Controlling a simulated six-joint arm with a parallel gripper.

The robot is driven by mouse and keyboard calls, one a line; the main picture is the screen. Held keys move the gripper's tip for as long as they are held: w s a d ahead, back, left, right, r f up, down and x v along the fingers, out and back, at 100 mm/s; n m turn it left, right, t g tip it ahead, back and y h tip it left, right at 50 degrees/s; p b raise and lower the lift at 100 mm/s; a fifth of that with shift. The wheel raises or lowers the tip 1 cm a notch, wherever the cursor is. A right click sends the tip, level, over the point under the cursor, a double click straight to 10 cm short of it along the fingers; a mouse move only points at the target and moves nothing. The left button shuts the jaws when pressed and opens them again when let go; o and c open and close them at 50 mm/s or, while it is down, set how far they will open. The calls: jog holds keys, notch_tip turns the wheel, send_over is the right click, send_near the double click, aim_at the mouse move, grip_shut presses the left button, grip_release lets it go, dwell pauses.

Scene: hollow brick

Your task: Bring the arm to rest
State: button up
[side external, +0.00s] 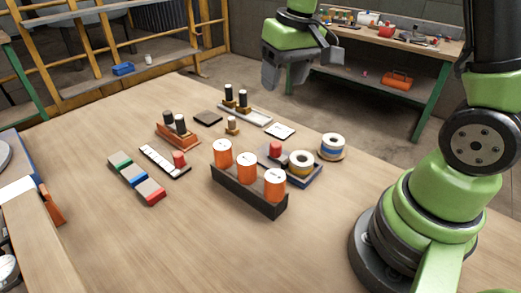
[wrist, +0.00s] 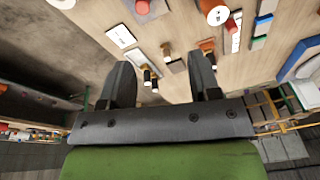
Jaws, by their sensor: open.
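My gripper (side external: 286,70) hangs high above the far edge of the table, clear of everything on it. Its two dark fingers stand apart with nothing between them, as the wrist view also shows (wrist: 163,80). The wooden table (side external: 90,140) lies below it. Nearest under the gripper is a light tray (side external: 252,115) with dark-topped pegs at its left end.
A dark rack (side external: 248,192) holds three orange cylinders near the table's middle. Tape rolls (side external: 332,144) stand right of it. A row of coloured blocks (side external: 136,178) lies left. The near and left tabletop is mostly bare. A workbench (side external: 420,50) stands behind.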

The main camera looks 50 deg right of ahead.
jog(key=s+a+r+t+y, duration=0.1)
jog(key=s+a+r+t, duration=0.1)
jog(key=s, duration=0.5)
jog(key=s+a+r+m+t, duration=0.1)
jog(key=s+a+r+t, duration=0.2)
jog(key=s+r, duration=0.4)
jog(key=shift+s+a+y, duration=0.4)
jog(key=shift+s+a, duration=0.25)
jog(key=shift+a, duration=0.05)
